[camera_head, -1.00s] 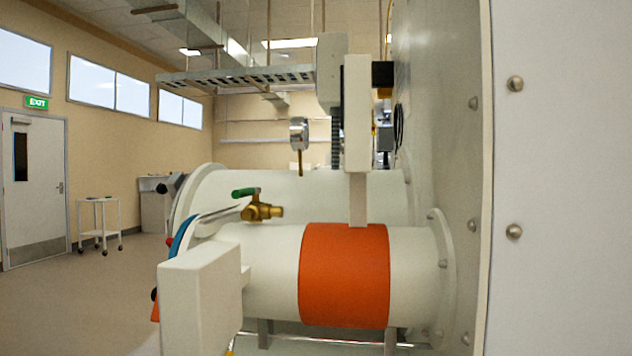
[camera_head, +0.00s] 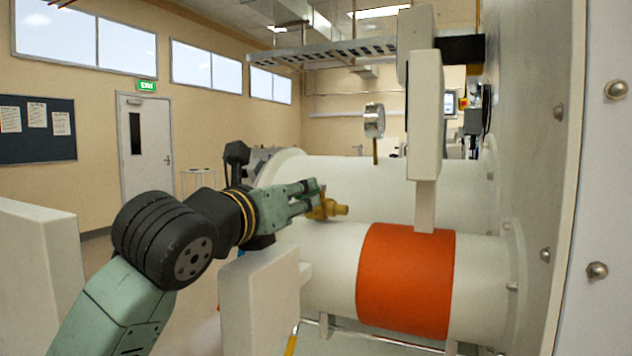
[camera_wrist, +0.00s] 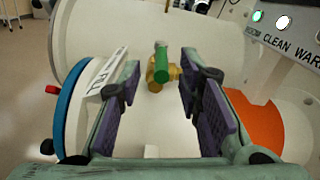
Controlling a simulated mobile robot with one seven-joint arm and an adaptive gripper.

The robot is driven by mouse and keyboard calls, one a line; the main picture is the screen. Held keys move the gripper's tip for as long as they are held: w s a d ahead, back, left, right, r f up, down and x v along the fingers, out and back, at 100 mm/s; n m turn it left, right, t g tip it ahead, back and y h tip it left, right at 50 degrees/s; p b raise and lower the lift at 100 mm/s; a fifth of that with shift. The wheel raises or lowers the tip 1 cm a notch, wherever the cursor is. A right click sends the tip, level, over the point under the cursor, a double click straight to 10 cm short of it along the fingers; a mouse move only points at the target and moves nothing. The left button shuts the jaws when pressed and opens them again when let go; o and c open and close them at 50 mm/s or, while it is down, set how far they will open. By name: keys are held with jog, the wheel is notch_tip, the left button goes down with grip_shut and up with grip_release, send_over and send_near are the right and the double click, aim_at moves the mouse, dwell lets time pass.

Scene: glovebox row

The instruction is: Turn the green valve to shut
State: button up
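The valve has a brass body (camera_head: 330,208) and sits on top of the white cylinder with the orange band. In the wrist view its green handle (camera_wrist: 161,64) shows ahead, between my fingertips, with brass parts around it. My gripper (camera_head: 308,195) reaches in from the left at the valve and hides most of the handle in the head view. In the wrist view its two purple-padded fingers are spread wide, with clear gaps to the handle on both sides. I cannot tell whether the fingertips reach past the handle.
The white cylinder has an orange band (camera_head: 405,280). A round gauge (camera_head: 374,120) stands behind the valve. A white upright post (camera_head: 425,130) rises to the right. A blue-rimmed round door (camera_wrist: 68,112) lies left of my fingers. A white box (camera_head: 258,305) is below my arm.

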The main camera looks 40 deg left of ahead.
jog(key=p+x, duration=0.2)
jog(key=x, duration=0.4)
jog(key=shift+d, duration=0.1)
jog(key=shift+c, duration=0.2)
grip_shut()
dwell(0.5)
